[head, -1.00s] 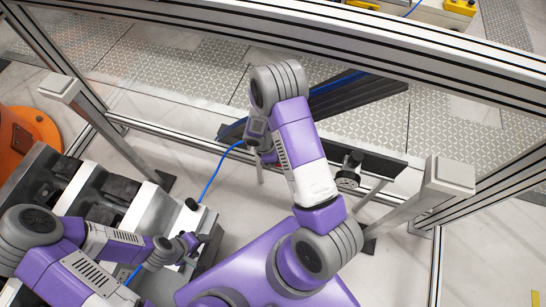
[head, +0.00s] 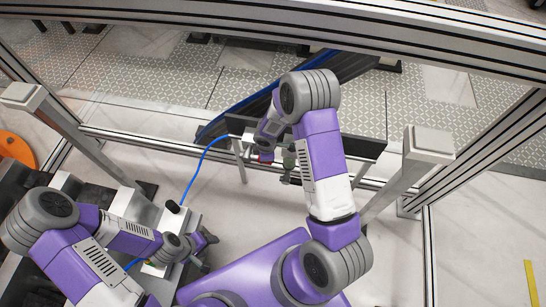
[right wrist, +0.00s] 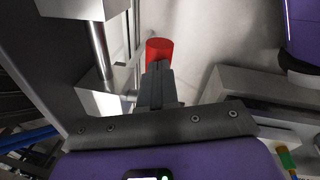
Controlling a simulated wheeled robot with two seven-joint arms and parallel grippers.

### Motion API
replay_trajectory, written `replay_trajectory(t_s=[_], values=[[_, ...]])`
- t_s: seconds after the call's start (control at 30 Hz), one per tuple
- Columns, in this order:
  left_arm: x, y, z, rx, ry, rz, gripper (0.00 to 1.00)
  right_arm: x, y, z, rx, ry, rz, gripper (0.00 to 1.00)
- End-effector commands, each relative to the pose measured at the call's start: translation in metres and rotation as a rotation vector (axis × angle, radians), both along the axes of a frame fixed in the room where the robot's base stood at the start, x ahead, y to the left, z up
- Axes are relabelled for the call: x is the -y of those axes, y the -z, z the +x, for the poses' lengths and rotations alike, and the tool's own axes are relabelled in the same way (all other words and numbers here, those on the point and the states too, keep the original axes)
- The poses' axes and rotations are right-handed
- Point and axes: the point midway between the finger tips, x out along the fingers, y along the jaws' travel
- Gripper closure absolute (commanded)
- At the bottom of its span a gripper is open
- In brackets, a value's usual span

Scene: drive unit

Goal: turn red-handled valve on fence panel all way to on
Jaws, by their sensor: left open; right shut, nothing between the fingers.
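The valve's red handle (right wrist: 159,48) shows in the right wrist view just beyond the fingertips of my right gripper (right wrist: 155,75). The fingers are shut with nothing between them. Their tips overlap the handle's lower edge in the picture; I cannot tell whether they touch it. My right arm hides part of the panel, and the valve's turn angle is unclear. My left gripper (head: 207,248) is open and empty at lower left, away from the valve.
A blue hose (head: 192,180) runs from the panel down to a white block with a black knob (head: 173,206). A fence post (head: 398,180) stands right of the panel. Fence rails cross behind.

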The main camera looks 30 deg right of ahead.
Motion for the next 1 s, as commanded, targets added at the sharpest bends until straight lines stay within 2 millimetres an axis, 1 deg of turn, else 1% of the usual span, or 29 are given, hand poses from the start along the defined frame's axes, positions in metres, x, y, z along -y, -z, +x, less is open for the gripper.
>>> replay_trajectory(t_s=[0.13,0.5,0.63,0.77,0.9,1.0], values=[[0.000,0.001,0.000,0.000,0.000,0.000,0.40,-0.003,0.001,0.002,0.000,-0.006,0.000,1.00],[0.000,0.001,0.000,0.000,0.000,0.000,0.40,-0.002,0.001,0.002,0.000,-0.005,-0.001,1.00],[0.000,-0.002,0.000,0.000,0.000,0.000,0.40,-0.003,-0.004,0.002,0.000,-0.005,-0.001,1.00],[0.000,-0.013,0.000,0.000,0.000,0.000,0.40,-0.007,-0.021,0.001,0.001,-0.008,-0.001,1.00],[0.000,-0.030,0.000,0.000,0.000,0.000,0.40,-0.012,-0.049,-0.002,0.002,-0.011,-0.001,1.00],[0.000,-0.036,0.000,0.000,0.000,0.000,0.40,-0.004,-0.070,-0.013,0.002,-0.008,0.000,1.00]])
